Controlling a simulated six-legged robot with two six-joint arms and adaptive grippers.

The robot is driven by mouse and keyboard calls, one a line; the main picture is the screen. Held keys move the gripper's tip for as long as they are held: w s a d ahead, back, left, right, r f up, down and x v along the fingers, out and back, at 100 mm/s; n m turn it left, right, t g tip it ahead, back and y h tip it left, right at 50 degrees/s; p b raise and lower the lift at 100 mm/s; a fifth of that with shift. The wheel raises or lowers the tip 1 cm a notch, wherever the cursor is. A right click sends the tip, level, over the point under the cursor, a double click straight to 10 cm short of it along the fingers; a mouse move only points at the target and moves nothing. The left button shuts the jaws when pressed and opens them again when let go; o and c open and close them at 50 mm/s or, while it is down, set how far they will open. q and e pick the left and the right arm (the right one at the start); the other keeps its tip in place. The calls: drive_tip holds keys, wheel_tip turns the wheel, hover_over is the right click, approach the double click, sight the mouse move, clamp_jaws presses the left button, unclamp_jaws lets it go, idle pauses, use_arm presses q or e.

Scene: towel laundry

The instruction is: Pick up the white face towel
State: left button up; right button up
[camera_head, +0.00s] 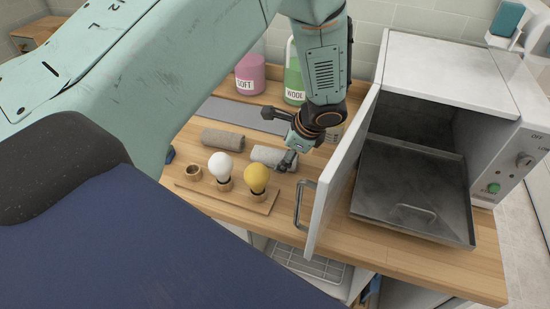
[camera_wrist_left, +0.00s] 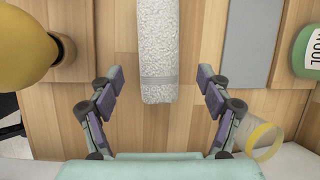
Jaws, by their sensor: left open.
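The white face towel (camera_head: 268,155) is rolled up and lies on the wooden counter, partly behind my left gripper (camera_head: 279,138). In the left wrist view the towel (camera_wrist_left: 158,45) is a pale, fluffy roll with a smooth band near its near end. My left gripper (camera_wrist_left: 160,84) is open, one finger to each side of the towel's near end. A gap shows between each finger and the towel, and nothing is held. My right gripper is not in view.
A grey rolled towel (camera_head: 222,139) lies to the left. A wooden stand (camera_head: 240,199) with a white ball (camera_head: 221,165) and a yellow ball (camera_head: 256,178) is in front. An open oven-like appliance door (camera_head: 338,178) stands close on the right. Pink (camera_head: 250,72) and green (camera_head: 293,75) bottles stand behind.

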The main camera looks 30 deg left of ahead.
use_arm(q)
drive_tip(key=shift+x, duration=1)
drive_tip(key=shift+w+a+f, duration=0.1)
drive_tip(key=shift+a+f, duration=0.05)
drive_tip(key=shift+f, duration=0.1)
drive_tip(key=shift+r, duration=0.15)
drive_tip(key=c, duration=1.2)
